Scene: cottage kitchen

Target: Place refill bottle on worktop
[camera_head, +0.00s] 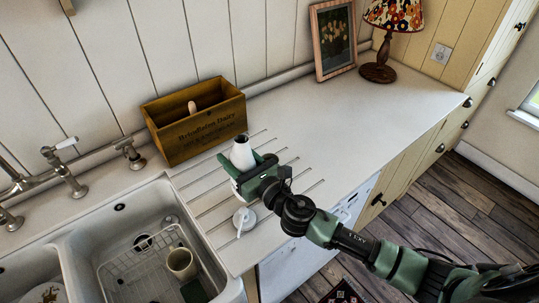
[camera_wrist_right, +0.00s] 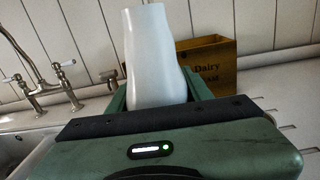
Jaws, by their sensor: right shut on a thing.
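The refill bottle (camera_head: 242,152) is white with a narrower dark-topped neck. My right gripper (camera_head: 246,170) is shut on it and holds it upright over the grooved drainer part of the worktop (camera_head: 330,115). In the right wrist view the bottle (camera_wrist_right: 152,60) rises between the green fingers of the gripper (camera_wrist_right: 155,95). The gripper hides the bottle's base, so I cannot tell whether it touches the worktop. My left gripper is not in view.
A wooden crate (camera_head: 183,138) with something inside stands behind the bottle. A white pump top (camera_head: 244,219) lies near the sink (camera_head: 90,215), which holds a rack and a mug (camera_head: 181,262). A lamp (camera_head: 378,73) and picture frame (camera_head: 322,60) stand at the back; the worktop's right is clear.

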